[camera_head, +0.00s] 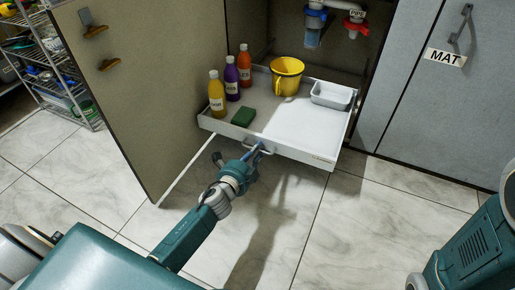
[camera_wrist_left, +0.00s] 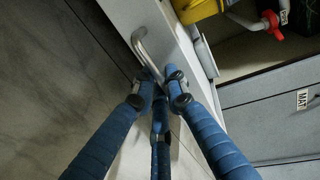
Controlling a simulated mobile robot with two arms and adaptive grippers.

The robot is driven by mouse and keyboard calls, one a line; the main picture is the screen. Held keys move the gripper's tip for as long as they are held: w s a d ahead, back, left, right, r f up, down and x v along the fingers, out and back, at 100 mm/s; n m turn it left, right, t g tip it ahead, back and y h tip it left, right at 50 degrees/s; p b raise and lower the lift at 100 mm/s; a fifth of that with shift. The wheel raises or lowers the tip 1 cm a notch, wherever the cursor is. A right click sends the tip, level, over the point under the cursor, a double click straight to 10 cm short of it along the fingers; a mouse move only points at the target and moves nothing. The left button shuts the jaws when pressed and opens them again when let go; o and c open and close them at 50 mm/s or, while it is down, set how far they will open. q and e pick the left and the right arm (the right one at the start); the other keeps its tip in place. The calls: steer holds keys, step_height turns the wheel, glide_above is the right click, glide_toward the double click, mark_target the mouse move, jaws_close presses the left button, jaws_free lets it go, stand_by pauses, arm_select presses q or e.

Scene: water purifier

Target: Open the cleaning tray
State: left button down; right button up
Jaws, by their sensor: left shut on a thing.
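The cleaning tray (camera_head: 300,128) is a pale pull-out drawer under the sink, and it extends out past the cabinet front. Its curved metal handle (camera_head: 262,147) is on the front panel, and the handle also shows in the left wrist view (camera_wrist_left: 147,52). My left gripper (camera_head: 252,153) is at the handle, its blue fingers shut on it in the left wrist view (camera_wrist_left: 162,88). Exactly how the fingertips wrap the bar is hard to see. My right gripper does not show; only part of my right arm is at the right edge.
The tray holds several bottles (camera_head: 231,78), a green sponge (camera_head: 243,117), a yellow bucket (camera_head: 286,76) and a white tub (camera_head: 332,95). An open cabinet door (camera_head: 150,100) stands left. A closed door labelled MAT (camera_head: 445,57) is right. The tiled floor in front is clear.

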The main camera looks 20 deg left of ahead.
arm_select(q)
steer(key=shift+s, duration=0.25)
steer(key=c, duration=1.8)
jaws_free()
steer(key=s+r, duration=0.2)
steer(key=s, duration=0.9)
steer(key=shift+s+a+r, duration=0.2)
steer(key=shift+s+a, duration=0.05)
steer(key=shift+s, duration=0.15)
